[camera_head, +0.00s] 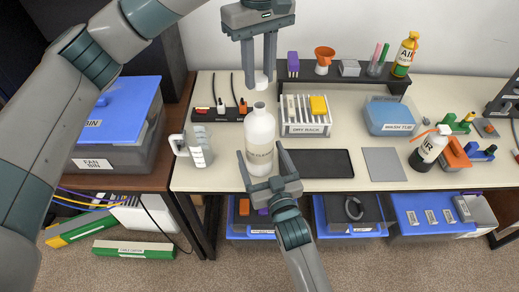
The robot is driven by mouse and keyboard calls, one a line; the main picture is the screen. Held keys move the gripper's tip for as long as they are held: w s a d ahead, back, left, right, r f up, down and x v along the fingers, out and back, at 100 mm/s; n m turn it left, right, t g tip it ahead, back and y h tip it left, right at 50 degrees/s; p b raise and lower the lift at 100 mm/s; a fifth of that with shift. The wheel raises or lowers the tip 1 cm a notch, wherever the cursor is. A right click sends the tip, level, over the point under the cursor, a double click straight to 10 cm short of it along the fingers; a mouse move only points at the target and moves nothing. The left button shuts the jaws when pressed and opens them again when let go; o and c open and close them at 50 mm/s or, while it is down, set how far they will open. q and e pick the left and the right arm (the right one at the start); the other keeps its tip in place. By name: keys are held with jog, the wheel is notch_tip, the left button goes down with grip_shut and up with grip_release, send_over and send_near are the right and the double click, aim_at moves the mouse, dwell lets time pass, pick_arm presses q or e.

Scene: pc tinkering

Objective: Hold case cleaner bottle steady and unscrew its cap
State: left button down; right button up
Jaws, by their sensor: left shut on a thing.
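The case cleaner bottle (260,132), white with a faint label, stands upright near the table's front edge with its narrow neck uncovered. My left gripper (262,76) points down from above and is shut on the small white cap (262,83). The cap is a little above the bottle's mouth, apart from it. My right gripper (262,153) reaches in from the front, with one finger on each side of the bottle's lower body. I cannot tell whether its fingers press on the bottle.
A clear jug (198,148) stands left of the bottle. The dry rack (305,128) is close on the right, with a black pad (320,163) in front. A grey pad (383,164), wash tub (390,114) and air bottle (430,148) stand farther right.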

jog(key=v, duration=0.9)
jog(key=shift+s, duration=0.35)
jog(key=shift+d, duration=0.2)
